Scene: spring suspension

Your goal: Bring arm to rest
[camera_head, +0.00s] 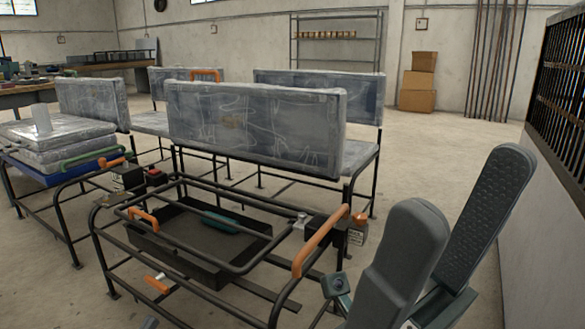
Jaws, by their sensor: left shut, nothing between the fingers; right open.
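My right gripper (462,190) is large and close at the lower right. Its two dark grey padded fingers stand apart, pointing up, with nothing between them. It is in front of and to the right of the black metal frame (205,282) with orange handles. My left gripper (150,322) shows only as a small grey tip at the bottom edge, in front of the frame's near side. It is shut, and the rest of it is cut off.
The frame holds a black tray (180,252) with a teal object (221,223) in it. Grey padded seats (255,125) stand behind it. A bench with stacked pads (65,140) is at left. A low wall with a grille (560,85) is at right. Open floor lies behind my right gripper.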

